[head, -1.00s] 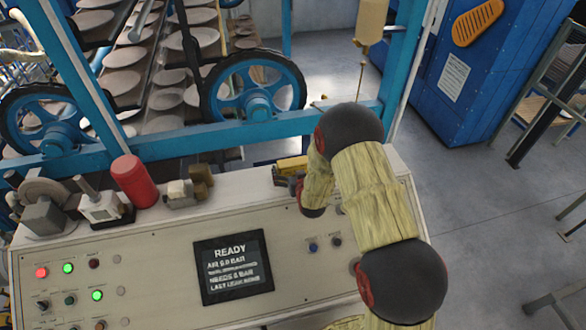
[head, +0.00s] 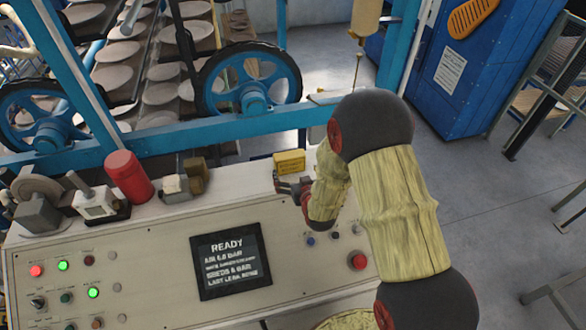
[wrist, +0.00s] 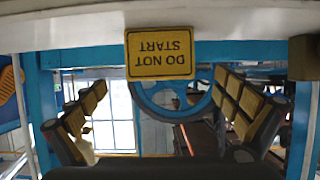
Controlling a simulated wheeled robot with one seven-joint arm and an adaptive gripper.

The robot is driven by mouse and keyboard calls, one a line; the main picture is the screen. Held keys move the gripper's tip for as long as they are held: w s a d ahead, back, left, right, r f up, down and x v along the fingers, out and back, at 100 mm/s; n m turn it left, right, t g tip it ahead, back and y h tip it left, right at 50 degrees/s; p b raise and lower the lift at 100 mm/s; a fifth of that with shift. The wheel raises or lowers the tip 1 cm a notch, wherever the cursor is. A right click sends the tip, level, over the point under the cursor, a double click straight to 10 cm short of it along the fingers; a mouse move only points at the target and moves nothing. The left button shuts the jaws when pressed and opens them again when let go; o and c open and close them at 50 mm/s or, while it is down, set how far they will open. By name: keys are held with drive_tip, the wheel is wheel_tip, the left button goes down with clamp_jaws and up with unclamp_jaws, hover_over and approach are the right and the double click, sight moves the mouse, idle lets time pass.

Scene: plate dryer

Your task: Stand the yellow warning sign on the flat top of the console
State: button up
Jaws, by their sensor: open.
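The yellow warning sign (head: 289,162) stands upright on the flat top of the console (head: 228,190), near its back edge. In the wrist view the sign (wrist: 160,54) appears upside down, with the words DO NOT START facing the camera. My gripper (head: 287,187) is on the near side of the sign, apart from it. In the wrist view my gripper's two fingers (wrist: 165,98) are spread wide with nothing between them. The sign's back and the far side of its base are hidden.
A red cylinder (head: 129,177) and a small brown-and-grey device (head: 184,181) stand on the console left of the sign. A red button (head: 357,260) is on the sloped front below my arm. A blue frame beam (head: 220,132) runs behind the console.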

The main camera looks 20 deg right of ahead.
drive_tip(key=s+r+g, duration=0.2)
drive_tip(key=s+r, duration=0.4)
drive_tip(key=r, duration=0.3)
drive_tip(key=s+r+g, duration=0.2)
drive_tip(key=s+r, duration=0.3)
drive_tip(key=r, duration=0.5)
drive_tip(key=s+r+g, duration=0.2)
drive_tip(key=s+r, duration=0.2)
drive_tip(key=s, duration=0.8)
drive_tip(key=s+r+g, duration=0.2)
drive_tip(key=s+r, duration=0.2)
drive_tip(key=s, duration=0.8)
wheel_tip(320, 180, down, 24)
drive_tip(key=b, duration=2.4)
